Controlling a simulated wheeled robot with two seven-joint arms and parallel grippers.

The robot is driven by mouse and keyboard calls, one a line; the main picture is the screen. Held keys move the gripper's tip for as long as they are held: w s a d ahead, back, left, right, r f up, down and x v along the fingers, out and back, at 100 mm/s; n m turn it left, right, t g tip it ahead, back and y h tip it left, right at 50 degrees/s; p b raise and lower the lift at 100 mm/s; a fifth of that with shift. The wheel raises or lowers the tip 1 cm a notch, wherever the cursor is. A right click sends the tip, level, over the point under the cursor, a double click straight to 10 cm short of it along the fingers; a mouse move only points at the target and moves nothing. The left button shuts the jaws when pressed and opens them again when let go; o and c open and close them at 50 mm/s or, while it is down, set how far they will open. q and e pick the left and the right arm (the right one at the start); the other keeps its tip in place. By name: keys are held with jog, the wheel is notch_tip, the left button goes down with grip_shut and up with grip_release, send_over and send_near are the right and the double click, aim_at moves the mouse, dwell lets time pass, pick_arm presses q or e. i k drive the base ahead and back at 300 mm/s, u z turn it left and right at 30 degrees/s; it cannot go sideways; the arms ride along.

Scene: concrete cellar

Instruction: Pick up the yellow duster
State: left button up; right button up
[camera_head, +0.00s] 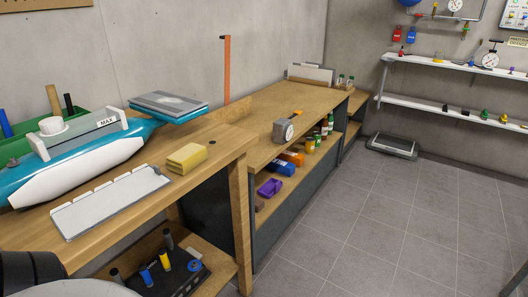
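The yellow duster (187,158) looks like a small folded yellow block of cloth. It lies on the wooden workbench (131,211) near its right end, close to the front edge. Nothing covers it, and no gripper is near it. Neither of my grippers shows in the head view. Only dark and white parts, which seem to be my own arm, show at the bottom left corner.
Left of the duster lie a white index tray (110,200) and a teal-and-white device (85,155) marked MAX. A teal scale (168,106) stands behind. A lower shelf holds a black box (170,275). Tiled floor (350,245) at right is clear.

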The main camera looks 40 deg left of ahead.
aim_at(183, 161)
jog(key=z, duration=0.15)
jog(key=i, duration=1.6)
jog(key=u, duration=3)
